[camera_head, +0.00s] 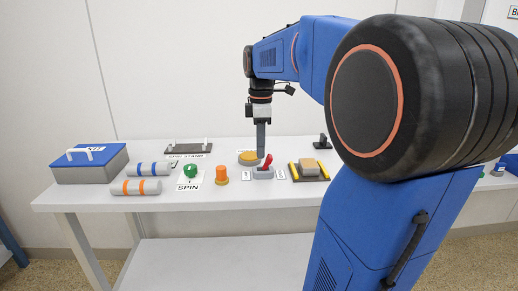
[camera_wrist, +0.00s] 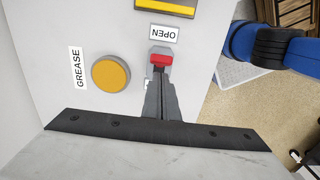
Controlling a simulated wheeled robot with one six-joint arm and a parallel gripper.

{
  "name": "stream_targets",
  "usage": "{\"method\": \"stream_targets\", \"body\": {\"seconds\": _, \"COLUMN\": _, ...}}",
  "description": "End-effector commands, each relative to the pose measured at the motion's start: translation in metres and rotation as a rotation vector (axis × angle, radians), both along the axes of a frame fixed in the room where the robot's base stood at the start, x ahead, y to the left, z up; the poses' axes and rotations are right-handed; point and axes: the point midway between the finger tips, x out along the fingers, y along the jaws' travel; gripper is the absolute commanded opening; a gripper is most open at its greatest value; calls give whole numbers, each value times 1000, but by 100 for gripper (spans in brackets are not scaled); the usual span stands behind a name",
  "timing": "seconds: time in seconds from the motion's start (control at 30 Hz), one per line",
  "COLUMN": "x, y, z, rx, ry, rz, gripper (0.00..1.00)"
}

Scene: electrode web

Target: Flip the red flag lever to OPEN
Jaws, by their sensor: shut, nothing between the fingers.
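The red flag lever (camera_head: 267,161) stands on a small grey base (camera_head: 263,174) on the white table. In the head view it leans up and to the right. My gripper (camera_head: 260,155) points down just left of the lever, very close to it; I cannot tell whether they touch. In the wrist view the dark fingers (camera_wrist: 160,88) are together and empty, with the red lever (camera_wrist: 160,59) just beyond their tips. Beyond the lever is the OPEN label (camera_wrist: 164,34), upside down. Part of the lever's base is hidden by the fingers.
A yellow disc (camera_wrist: 110,74) with a GREASE label (camera_wrist: 77,68) is beside the lever. An orange knob (camera_head: 222,175) and green button (camera_head: 190,171) stand left. A yellow-railed holder with a tan block (camera_head: 309,166) is right. A blue-grey box (camera_head: 90,163) sits far left.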

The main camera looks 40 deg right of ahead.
Motion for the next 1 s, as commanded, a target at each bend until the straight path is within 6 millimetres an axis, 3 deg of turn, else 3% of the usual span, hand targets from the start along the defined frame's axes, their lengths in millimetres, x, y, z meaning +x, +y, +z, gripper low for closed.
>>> {"method": "stream_targets", "body": {"seconds": 1.0, "x": 7, "y": 6, "z": 20, "rx": -1, "ry": 1, "rz": 1, "gripper": 0}}
